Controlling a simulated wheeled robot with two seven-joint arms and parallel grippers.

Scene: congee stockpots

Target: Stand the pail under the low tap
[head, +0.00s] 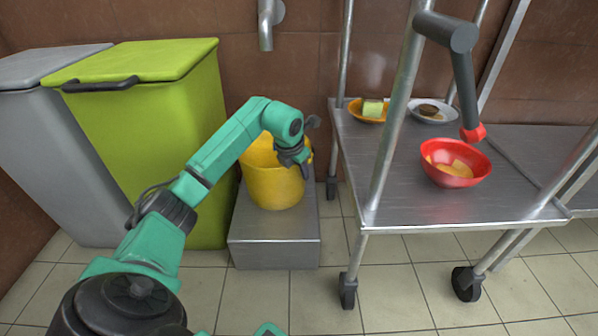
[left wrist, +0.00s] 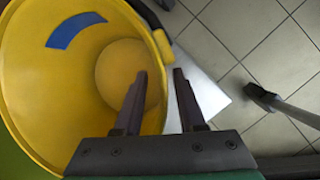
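The yellow pail (head: 274,187) stands upright on a low steel step (head: 274,254) against the wall. A metal tap pipe (head: 266,28) comes down the wall above the pail. My left gripper (head: 296,160) is at the pail's right side and partly hides its rim. In the left wrist view the pail (left wrist: 45,75) is seen from above, with a blue patch inside. My left gripper (left wrist: 160,80) is open there, one finger over the pail's inside and the other outside, with the rim between them. Contact cannot be told. My right gripper is not in view.
A green bin (head: 150,130) and a grey bin (head: 50,140) stand left of the step. A steel wheeled cart (head: 400,205) stands at the right, with a red bowl (head: 455,180) and two plates. A dark grey jointed arm with a red tip hangs above the bowl.

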